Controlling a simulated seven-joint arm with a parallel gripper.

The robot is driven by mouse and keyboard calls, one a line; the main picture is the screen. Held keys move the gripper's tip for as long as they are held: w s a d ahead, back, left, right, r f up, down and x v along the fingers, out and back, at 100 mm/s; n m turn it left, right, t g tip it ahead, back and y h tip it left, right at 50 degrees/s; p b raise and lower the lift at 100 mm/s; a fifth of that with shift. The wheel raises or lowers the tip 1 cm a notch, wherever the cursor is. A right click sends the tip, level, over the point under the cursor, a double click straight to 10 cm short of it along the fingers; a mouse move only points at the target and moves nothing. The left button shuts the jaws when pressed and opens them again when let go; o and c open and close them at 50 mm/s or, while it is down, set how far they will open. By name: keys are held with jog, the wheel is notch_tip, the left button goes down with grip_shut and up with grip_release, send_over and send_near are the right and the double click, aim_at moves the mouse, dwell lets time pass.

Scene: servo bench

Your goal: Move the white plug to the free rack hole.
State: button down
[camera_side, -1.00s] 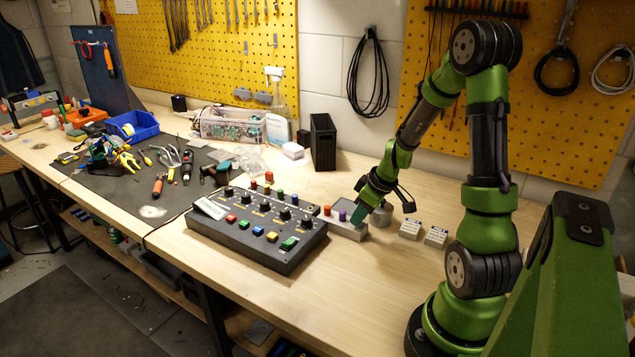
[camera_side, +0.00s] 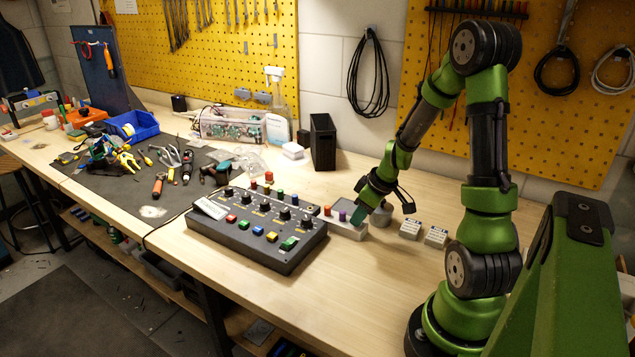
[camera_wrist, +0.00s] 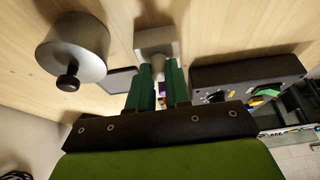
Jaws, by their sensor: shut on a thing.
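The light grey rack (camera_side: 350,232) stands on the bench right of the control panel. It also shows in the wrist view (camera_wrist: 152,37). A red plug (camera_side: 327,210) and a purple plug (camera_side: 342,215) stand in it. My gripper (camera_side: 359,215) is low over the rack's right end. In the wrist view my gripper's green fingers (camera_wrist: 160,78) are closed around the white plug (camera_wrist: 158,65), of which only a pale part shows between them. The plug's lower end and the free hole are hidden, so I cannot tell whether the plug is in a hole.
A grey metal cylinder with a black knob (camera_wrist: 72,52) stands close beside the rack. The black control panel (camera_side: 258,229) lies on the other side. Two small labelled blocks (camera_side: 410,229) (camera_side: 436,237) stand to the right. The bench front is clear.

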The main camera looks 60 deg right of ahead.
jog(key=c, duration=1)
grip_release()
jog(key=shift+r, duration=3.5)
